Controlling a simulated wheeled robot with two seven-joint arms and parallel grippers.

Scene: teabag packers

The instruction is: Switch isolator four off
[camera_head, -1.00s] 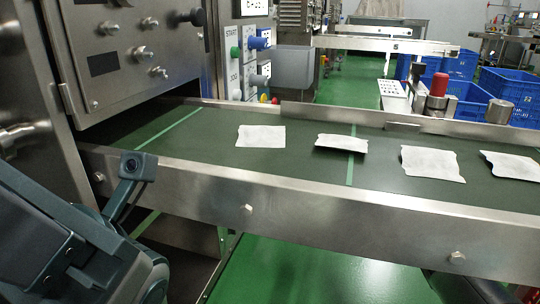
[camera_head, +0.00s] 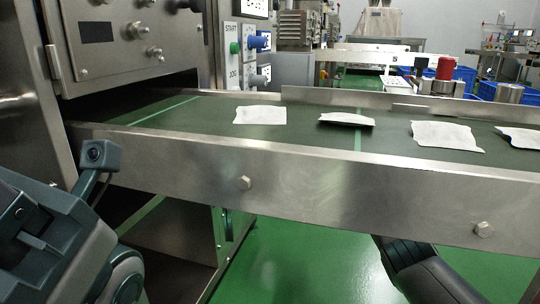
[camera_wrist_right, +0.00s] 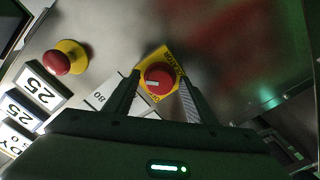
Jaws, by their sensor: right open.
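In the right wrist view a red rotary isolator knob (camera_wrist_right: 158,77) sits on a yellow plate (camera_wrist_right: 172,56) with the word ISOLATOR. A pale mark shows on the knob's face. I cannot read its number or tell its switch position. My right gripper (camera_wrist_right: 159,84) is open, with one finger on each side of the knob; I cannot tell whether they touch it. In the head view my right arm reaches below the conveyor and its gripper is hidden. My left arm is at the lower left, with its gripper out of view.
A red mushroom button (camera_wrist_right: 57,62) on a yellow base and number labels (camera_wrist_right: 42,84) are near the knob. The conveyor (camera_head: 300,180) carries several white teabag packets (camera_head: 260,115). A steel cabinet (camera_head: 110,60) stands left. Green floor shows below the conveyor.

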